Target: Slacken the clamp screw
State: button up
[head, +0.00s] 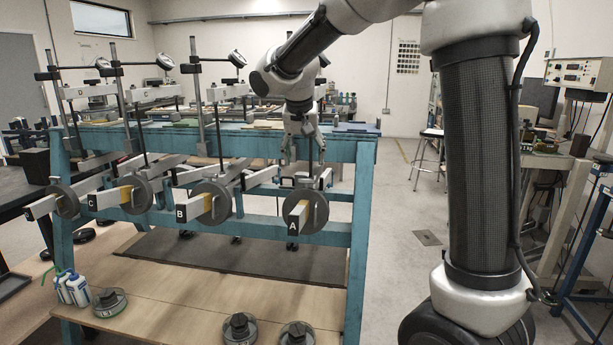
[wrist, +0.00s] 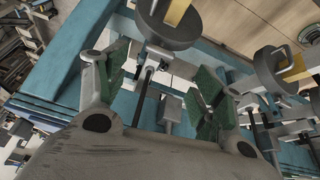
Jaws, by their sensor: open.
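My gripper (head: 303,148) points down over the right end of the blue frame, above and behind lever A. In the wrist view my gripper (wrist: 160,88) has its two green-padded fingers wide apart, with nothing held. A dark thin rod (wrist: 143,95) and a small grey block (wrist: 170,112) show between the fingers, apart from the pads. I cannot tell for sure which part is the clamp screw; in the head view my gripper covers that spot. Lever A (head: 293,226) carries a round disc weight (head: 320,213) and sticks out toward me.
Lever B (head: 190,208) and further levers with discs stand to the left, with upright posts and dial gauges (head: 236,59). The blue frame (head: 362,220) surrounds them. Loose weights (head: 240,329) and white bottles (head: 77,289) sit on the low wooden shelf (head: 180,310).

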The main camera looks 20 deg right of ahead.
aim_at(306, 187)
jog(key=shift+m, duration=0.7)
jog(key=x, duration=0.8)
jog(key=shift+c, duration=0.2)
jog(key=c, duration=1)
